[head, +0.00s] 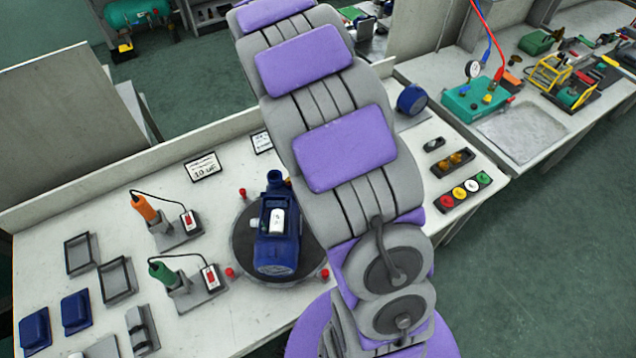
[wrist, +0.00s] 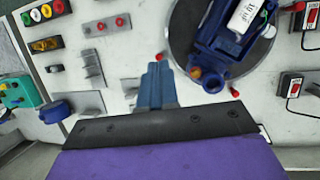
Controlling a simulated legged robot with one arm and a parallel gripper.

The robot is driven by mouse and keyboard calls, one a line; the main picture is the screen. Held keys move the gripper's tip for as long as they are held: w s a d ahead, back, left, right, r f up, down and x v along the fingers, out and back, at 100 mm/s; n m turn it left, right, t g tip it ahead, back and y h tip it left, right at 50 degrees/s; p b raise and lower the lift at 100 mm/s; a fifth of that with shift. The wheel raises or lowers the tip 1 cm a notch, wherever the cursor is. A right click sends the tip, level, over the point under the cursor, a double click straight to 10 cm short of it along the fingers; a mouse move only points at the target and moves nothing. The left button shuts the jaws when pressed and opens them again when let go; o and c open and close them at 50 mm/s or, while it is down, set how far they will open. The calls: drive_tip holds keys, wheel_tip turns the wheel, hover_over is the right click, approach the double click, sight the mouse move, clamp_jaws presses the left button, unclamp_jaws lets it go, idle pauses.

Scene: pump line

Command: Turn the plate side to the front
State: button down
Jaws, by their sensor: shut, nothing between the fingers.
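A blue pump motor (head: 275,240) lies on a dark round turntable (head: 243,250) on the bench. A white label or plate (head: 277,221) shows on its upper face; it also shows in the wrist view (wrist: 248,16). Red knobs (head: 230,272) stand around the turntable's rim. In the wrist view my gripper (wrist: 157,68) is shut and empty, its blue fingers beside the turntable (wrist: 182,40). The fingertips appear close to one red knob (wrist: 164,57); whether they touch it I cannot tell. In the head view the gripper is hidden and my arm covers the turntable's right side.
Two switch stands with orange (head: 144,207) and green (head: 160,272) handles stand left of the turntable. Colored buttons (head: 464,191) lie right of my arm. Blue boxes (head: 75,308) and empty frames (head: 81,254) lie at the left. A sign (head: 203,167) stands behind.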

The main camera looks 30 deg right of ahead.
drive_tip(key=w+d+f+n+p, duration=0.1)
drive_tip(key=w+d+f, duration=0.1)
drive_tip(key=w+f, duration=0.55)
drive_tip(key=w+d+f+n, duration=0.2)
drive_tip(key=w+f, duration=0.3)
drive_tip(key=f, duration=0.6)
drive_tip(key=shift+g+y, duration=0.3)
drive_tip(key=shift+g, duration=0.1)
drive_tip(key=b+x, duration=0.1)
drive_tip(key=x, duration=0.9)
drive_tip(key=shift+s+b, duration=0.15)
drive_tip(key=shift+b, duration=0.25)
drive_tip(key=shift+s+d+r, duration=0.15)
drive_tip(key=shift+s+d, duration=0.05)
drive_tip(key=shift+s, duration=0.1)
drive_tip(key=shift+s+d+r, duration=0.1)
drive_tip(key=shift+s+d, duration=0.05)
drive_tip(key=shift+s, duration=0.6)
drive_tip(key=shift+s+d, duration=0.15)
drive_tip(key=shift+s, duration=0.55)
drive_tip(key=shift+s+m, duration=0.1)
drive_tip(key=shift+m, duration=0.2)
drive_tip(key=shift+s+d, duration=0.2)
drive_tip(key=shift+s, duration=0.1)
drive_tip(key=shift+s+m, duration=0.25)
drive_tip(key=shift+m, duration=0.05)
